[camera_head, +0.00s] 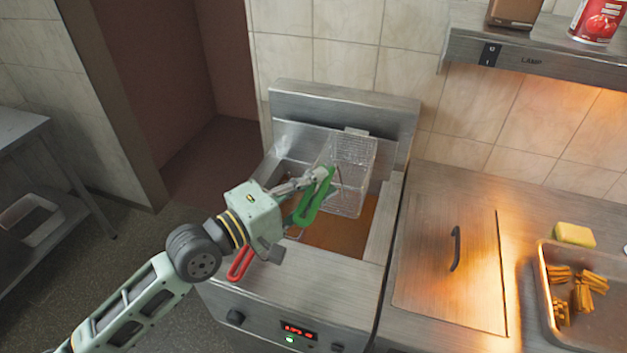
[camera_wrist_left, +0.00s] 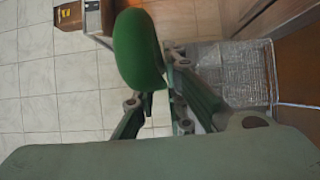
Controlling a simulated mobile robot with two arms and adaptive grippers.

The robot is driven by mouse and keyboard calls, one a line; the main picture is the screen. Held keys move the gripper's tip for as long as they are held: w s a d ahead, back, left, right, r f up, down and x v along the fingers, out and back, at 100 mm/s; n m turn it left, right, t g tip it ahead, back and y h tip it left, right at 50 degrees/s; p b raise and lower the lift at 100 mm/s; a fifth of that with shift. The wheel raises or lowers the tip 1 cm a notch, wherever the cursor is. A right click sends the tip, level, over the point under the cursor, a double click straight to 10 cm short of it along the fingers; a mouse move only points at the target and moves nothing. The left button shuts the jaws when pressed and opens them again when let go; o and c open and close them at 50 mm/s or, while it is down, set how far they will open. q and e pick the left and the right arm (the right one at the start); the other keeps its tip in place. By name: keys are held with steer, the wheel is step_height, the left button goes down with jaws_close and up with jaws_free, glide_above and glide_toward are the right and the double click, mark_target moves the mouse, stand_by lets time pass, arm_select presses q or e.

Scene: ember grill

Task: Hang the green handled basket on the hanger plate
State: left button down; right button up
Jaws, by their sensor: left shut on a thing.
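The green handle (camera_head: 312,203) belongs to a wire mesh basket (camera_head: 352,160) at the fryer. My left gripper (camera_head: 316,182) is shut on this handle. The basket is over the right part of the oil well, close to the steel back plate (camera_head: 400,115), its mesh tall in the picture. I cannot tell whether it touches the plate or is hooked on it. The left wrist view shows the green handle (camera_wrist_left: 138,48) between the fingers and the mesh (camera_wrist_left: 235,72) beyond. My right gripper is not in view.
A red handle (camera_head: 240,263) sticks out at the fryer's front left, beside my left wrist. Brown oil (camera_head: 338,238) fills the well. To the right are a lidded steel counter (camera_head: 440,285), a yellow sponge (camera_head: 574,235) and a tray (camera_head: 548,312) of fried food. A lamp shelf (camera_head: 550,65) overhangs the counter.

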arm_select(q)
steer(key=shift+f+b, duration=0.35)
steer(key=shift+f, duration=0.05)
steer(key=c, duration=1.7)
jaws_free()
steer(key=shift+f, duration=0.15)
steer(key=shift+s+a, duration=0.1)
steer(key=v, duration=1.1)
steer(key=shift+s+a, duration=0.25)
steer(key=shift+s, duration=0.1)
